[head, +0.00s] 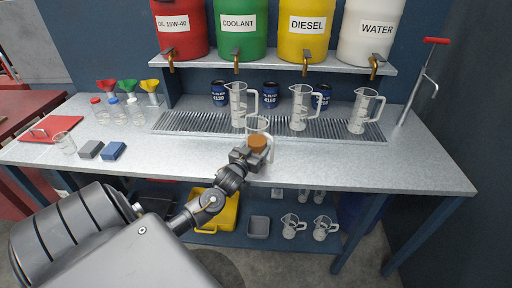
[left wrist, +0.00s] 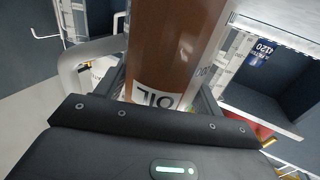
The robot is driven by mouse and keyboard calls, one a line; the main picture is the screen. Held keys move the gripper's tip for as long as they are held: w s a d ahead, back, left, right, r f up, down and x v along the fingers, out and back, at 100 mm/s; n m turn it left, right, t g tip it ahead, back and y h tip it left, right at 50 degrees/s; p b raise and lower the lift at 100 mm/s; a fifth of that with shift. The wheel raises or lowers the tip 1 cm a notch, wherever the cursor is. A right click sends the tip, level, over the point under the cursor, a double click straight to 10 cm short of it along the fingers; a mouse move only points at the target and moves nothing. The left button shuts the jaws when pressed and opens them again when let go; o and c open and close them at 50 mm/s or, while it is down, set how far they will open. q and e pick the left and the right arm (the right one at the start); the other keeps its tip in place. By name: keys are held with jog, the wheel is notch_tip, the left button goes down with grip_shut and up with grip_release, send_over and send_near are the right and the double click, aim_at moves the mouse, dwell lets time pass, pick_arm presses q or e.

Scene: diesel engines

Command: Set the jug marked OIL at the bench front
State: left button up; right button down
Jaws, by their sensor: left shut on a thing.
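The jug marked OIL (head: 258,124) is a clear jug with brown liquid in its lower part. In the head view it is over the front half of the bench (head: 330,165), at the middle. My left gripper (head: 252,152) is shut on it from the front. In the left wrist view the jug (left wrist: 170,50) stands large between the fingers, with its OIL label facing the camera and its handle on the left. Its base is hidden by my gripper, so I cannot tell whether it touches the bench. My right gripper is not in view.
Several clear jugs, one of them here (head: 300,108), stand along the drain grate (head: 205,122) behind. Above is a shelf with red, green, yellow and white drums (head: 305,30). The bench front right is clear.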

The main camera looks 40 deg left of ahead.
pick_arm(q)
jog(key=o, duration=1.2)
jog(key=shift+f, duration=0.1)
jog(key=shift+c, duration=0.2)
jog(key=o, duration=0.4)
jog(key=shift+c, duration=0.2)
jog(key=b+v, duration=0.1)
jog(key=v, duration=1.1)
jog(key=shift+b, duration=0.4)
